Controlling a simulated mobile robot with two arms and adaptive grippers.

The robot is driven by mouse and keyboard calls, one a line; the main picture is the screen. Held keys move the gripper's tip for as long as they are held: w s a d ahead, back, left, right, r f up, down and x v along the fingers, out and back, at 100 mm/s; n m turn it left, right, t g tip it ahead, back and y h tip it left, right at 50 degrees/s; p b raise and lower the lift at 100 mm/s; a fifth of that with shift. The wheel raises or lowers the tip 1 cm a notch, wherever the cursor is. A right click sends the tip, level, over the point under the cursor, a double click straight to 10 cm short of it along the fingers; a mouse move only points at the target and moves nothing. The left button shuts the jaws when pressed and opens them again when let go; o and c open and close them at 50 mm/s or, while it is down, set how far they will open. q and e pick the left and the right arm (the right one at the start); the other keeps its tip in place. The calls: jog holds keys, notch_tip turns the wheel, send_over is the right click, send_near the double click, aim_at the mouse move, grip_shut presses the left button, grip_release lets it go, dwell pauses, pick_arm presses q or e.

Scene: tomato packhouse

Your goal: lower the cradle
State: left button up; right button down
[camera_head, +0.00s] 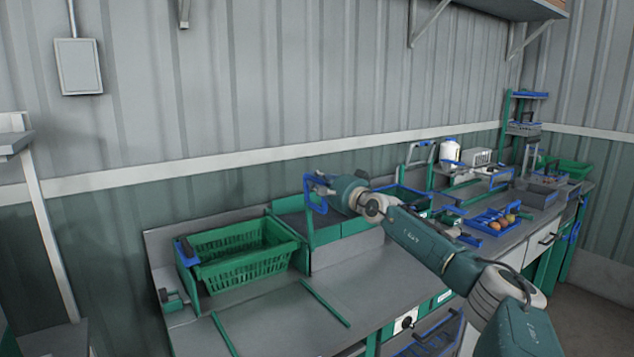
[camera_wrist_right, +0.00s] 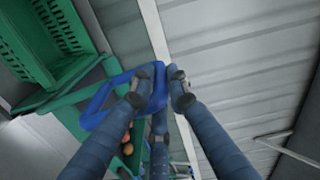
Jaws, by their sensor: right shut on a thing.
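My right gripper (camera_head: 325,187) is shut on a blue loop handle (camera_head: 318,206) at the top of a green upright post (camera_head: 309,238). The right wrist view also shows my right gripper (camera_wrist_right: 161,84) with the blue handle (camera_wrist_right: 94,112) between its fingers. A green slatted crate (camera_head: 240,272) sits tilted in a green frame at the left of the bench, just left of the post; which part is the cradle is not clear. The crate also shows in the right wrist view (camera_wrist_right: 22,42). My left gripper is not in view.
The grey bench (camera_head: 275,315) is mostly bare in front of the crate, with thin green rails. A blue tray (camera_head: 482,221) with several round fruits, a white bottle (camera_head: 449,152) and grey bins stand to the right. A ribbed wall is close behind.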

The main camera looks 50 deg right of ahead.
jog(key=c, duration=1.7)
grip_release()
jog(key=shift+w+a, duration=0.1)
jog(key=shift+a, duration=0.1)
jog(key=shift+c, duration=0.2)
notch_tip(320, 180, up, 10)
jog(key=shift+r, duration=0.1)
